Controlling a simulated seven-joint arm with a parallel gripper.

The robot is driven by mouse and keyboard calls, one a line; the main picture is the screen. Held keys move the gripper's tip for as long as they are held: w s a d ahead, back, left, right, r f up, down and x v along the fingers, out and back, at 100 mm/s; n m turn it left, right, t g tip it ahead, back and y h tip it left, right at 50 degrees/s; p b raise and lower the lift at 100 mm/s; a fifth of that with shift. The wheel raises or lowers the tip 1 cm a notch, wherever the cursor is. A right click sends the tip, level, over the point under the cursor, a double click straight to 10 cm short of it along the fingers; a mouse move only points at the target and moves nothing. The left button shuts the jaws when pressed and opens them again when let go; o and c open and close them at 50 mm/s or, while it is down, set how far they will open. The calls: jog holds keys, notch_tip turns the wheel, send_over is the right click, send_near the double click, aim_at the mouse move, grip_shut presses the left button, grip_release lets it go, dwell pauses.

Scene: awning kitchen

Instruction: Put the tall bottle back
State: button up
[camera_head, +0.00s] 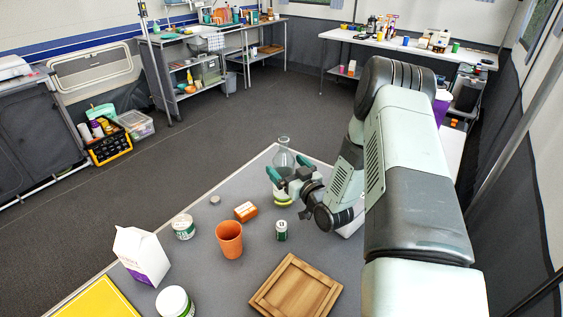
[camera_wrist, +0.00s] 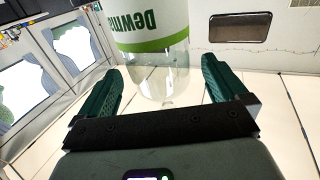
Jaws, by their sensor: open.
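The tall bottle (camera_head: 283,158) is clear with a white and green label. It appears to stand upright at the far edge of the grey table (camera_head: 190,262). My gripper (camera_head: 290,176) is at the bottle, its dark green fingers open around it. In the wrist view the bottle (camera_wrist: 155,45) is between the spread fingers of my gripper (camera_wrist: 161,66), its label upside down. A gap shows beside each finger there. My gripper hides part of the bottle in the head view.
On the table are an orange cup (camera_head: 229,240), an orange box (camera_head: 245,211), a small green-and-white can (camera_head: 281,231), a white carton (camera_head: 141,257), a white tub (camera_head: 175,303), another can (camera_head: 183,227) and a wooden tray (camera_head: 257,300). Floor lies beyond the table.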

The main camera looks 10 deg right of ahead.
jog(key=v, duration=0.8)
